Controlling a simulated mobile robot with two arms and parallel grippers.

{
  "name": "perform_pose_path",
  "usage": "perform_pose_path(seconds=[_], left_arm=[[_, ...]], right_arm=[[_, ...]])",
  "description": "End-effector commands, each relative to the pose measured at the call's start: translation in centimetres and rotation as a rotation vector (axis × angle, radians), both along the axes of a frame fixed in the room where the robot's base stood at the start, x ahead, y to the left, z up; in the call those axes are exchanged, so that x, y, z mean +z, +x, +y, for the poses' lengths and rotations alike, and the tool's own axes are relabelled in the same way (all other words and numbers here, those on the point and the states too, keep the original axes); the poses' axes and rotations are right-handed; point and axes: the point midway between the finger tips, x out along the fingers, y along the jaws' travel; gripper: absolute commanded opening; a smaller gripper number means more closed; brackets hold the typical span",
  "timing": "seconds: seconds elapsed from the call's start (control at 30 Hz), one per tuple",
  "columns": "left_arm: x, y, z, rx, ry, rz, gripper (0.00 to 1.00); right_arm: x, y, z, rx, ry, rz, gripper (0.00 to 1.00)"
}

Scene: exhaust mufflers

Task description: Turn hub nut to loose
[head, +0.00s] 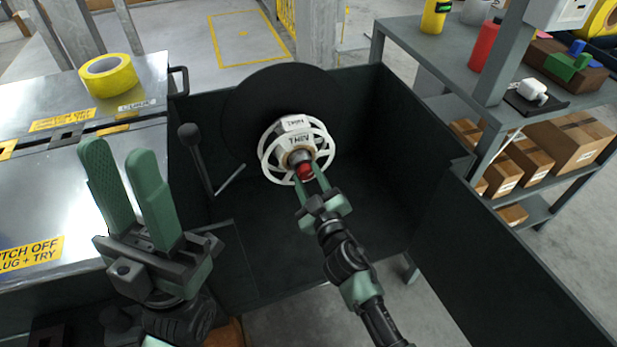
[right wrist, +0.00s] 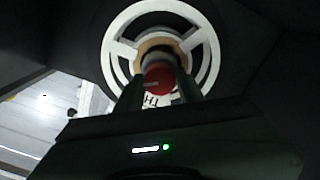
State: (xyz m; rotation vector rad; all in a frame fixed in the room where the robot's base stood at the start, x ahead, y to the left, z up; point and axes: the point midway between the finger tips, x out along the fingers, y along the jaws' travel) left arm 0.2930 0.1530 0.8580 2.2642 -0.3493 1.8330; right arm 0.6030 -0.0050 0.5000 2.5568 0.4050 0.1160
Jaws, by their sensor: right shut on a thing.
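The hub nut (head: 305,170) shows as a red-tipped part at the centre of a white spoked hub (head: 268,150) mounted on a large black disc (head: 250,105). My right gripper (head: 311,182) reaches it from the front, one green finger on each side, and is shut on it. In the right wrist view the red end of the nut (right wrist: 158,79) sits between the fingers, in front of the white ring (right wrist: 116,62). The part of the nut behind the red end is partly hidden. My left gripper (head: 126,190) is open and empty, raised at the left by the metal bench.
A metal bench (head: 60,200) with a yellow tape roll (head: 108,76) is at the left. A black lever (head: 197,155) stands left of the disc. Dark walls (head: 440,135) surround the hub. A grey shelf (head: 430,65) with cardboard boxes (head: 570,140) is at the right.

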Motion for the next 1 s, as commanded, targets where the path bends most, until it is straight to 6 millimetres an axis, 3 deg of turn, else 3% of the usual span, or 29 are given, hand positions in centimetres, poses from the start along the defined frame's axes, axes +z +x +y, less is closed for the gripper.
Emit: perform_pose_path(seconds=[1.0], left_arm=[[0.04,-0.03,0.0,0.0,0.0,-0.004,0.36]], right_arm=[[-0.07,-0.03,0.07,0.001,-0.849,-0.276,0.0]])
